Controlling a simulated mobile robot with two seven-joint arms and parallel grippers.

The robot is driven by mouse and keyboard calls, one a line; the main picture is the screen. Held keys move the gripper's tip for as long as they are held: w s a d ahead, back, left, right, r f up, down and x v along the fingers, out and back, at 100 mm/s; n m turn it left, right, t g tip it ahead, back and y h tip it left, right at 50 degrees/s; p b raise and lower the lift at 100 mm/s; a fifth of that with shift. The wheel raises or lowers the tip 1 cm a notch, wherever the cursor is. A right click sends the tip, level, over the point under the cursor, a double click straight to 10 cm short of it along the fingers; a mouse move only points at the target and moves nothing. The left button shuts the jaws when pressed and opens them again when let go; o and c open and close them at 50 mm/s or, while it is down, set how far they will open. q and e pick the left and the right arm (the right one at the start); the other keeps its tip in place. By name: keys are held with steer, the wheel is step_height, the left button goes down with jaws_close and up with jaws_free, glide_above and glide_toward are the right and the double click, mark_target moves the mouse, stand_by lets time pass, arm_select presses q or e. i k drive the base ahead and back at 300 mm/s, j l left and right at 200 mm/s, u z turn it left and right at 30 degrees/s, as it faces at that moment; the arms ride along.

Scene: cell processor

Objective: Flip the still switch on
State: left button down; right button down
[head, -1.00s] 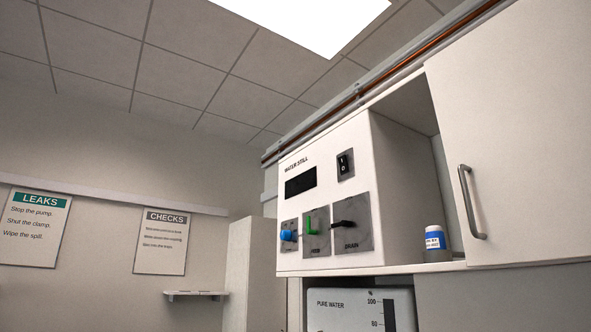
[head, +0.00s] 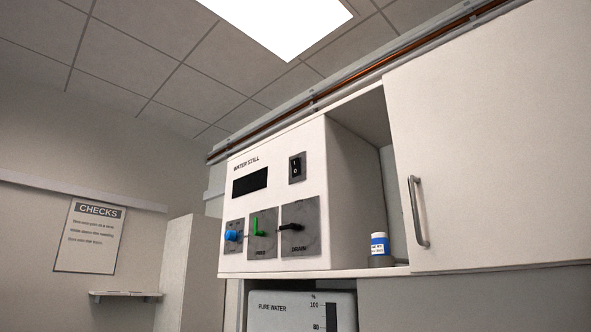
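The water still (head: 308,230) is a white box on the wall unit, in the middle of the head view. Its switch (head: 296,167) is a black rocker marked 1 above 0 on a grey plate, at the upper right of the front panel. I cannot tell which way the rocker is tipped. The display (head: 250,182) to its left is dark. Below are a blue knob (head: 233,236), a green lever (head: 258,228) and a black drain handle (head: 292,227). Neither gripper shows in the head view.
A white cupboard door (head: 490,150) with a grey handle (head: 417,212) is at the right. A small blue-labelled bottle (head: 380,248) stands in the open bay beside the still. A pure water gauge panel (head: 285,312) is below. A small shelf (head: 125,294) is at the left.

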mark_target(294, 163)
steer(key=i+j, duration=0.9)
steer(key=j, duration=0.2)
steer(key=z, duration=1.3)
